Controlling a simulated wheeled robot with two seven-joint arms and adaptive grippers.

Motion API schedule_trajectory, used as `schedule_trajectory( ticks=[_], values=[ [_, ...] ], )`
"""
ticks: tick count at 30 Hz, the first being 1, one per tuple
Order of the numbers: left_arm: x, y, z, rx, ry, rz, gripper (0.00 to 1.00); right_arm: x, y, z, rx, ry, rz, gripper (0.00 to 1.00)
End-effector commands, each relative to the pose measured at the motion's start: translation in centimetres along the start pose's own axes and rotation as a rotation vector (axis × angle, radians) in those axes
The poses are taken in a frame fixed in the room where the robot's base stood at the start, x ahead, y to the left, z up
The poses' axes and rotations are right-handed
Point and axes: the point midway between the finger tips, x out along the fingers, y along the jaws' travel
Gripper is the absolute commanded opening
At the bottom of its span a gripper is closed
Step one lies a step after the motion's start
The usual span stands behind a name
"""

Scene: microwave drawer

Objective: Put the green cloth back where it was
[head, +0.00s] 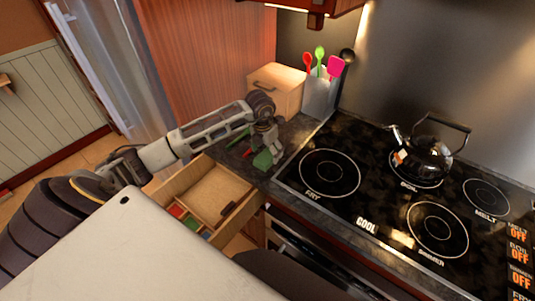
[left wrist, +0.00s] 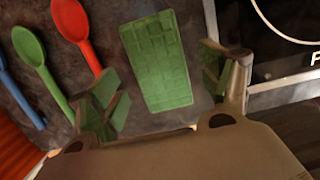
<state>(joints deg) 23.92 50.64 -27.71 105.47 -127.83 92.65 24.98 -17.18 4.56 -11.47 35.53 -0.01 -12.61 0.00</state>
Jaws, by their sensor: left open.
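The green cloth (head: 263,160) lies flat on the dark counter, left of the stove. In the left wrist view it is a green rectangle with a grid pattern (left wrist: 158,60). My left gripper (head: 268,143) is above the counter by the cloth. In the left wrist view its two fingers (left wrist: 165,85) are spread, with the cloth between and beyond them and nothing held. An open wooden drawer (head: 236,181) sits below the counter, with small coloured pieces (head: 186,217) in compartments, partly hidden by my own body. My right gripper is not in view.
Red (left wrist: 76,30), green (left wrist: 35,60) and blue (left wrist: 15,85) spoons lie on the counter left of the cloth. A wooden box (head: 277,88) and a utensil holder (head: 320,95) stand behind. The stove (head: 375,190) with a kettle (head: 427,148) is at right.

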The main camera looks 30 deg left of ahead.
Motion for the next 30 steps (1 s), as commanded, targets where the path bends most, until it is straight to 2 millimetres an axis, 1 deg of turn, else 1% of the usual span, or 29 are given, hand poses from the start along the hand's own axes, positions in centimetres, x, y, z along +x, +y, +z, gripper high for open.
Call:
schedule_trajectory(
  ticks=[1, 12, 18, 24, 30],
  values=[
    [-0.6, 0.0, 0.0, 0.001, -0.004, 0.002, 0.79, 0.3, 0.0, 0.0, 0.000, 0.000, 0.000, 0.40],
    [-6.0, 0.0, 0.0, 0.000, -0.003, 0.001, 0.79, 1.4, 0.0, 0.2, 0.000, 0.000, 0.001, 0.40],
    [-8.5, 0.0, 0.0, -0.001, -0.002, 0.001, 0.79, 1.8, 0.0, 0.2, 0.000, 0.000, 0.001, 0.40],
    [-9.9, 0.0, 0.0, 0.000, -0.001, 0.000, 0.79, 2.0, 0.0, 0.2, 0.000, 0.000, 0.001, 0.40],
    [-10.2, 0.0, 0.0, 0.000, 0.000, 0.000, 0.79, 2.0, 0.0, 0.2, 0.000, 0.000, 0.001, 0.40]
  ],
)
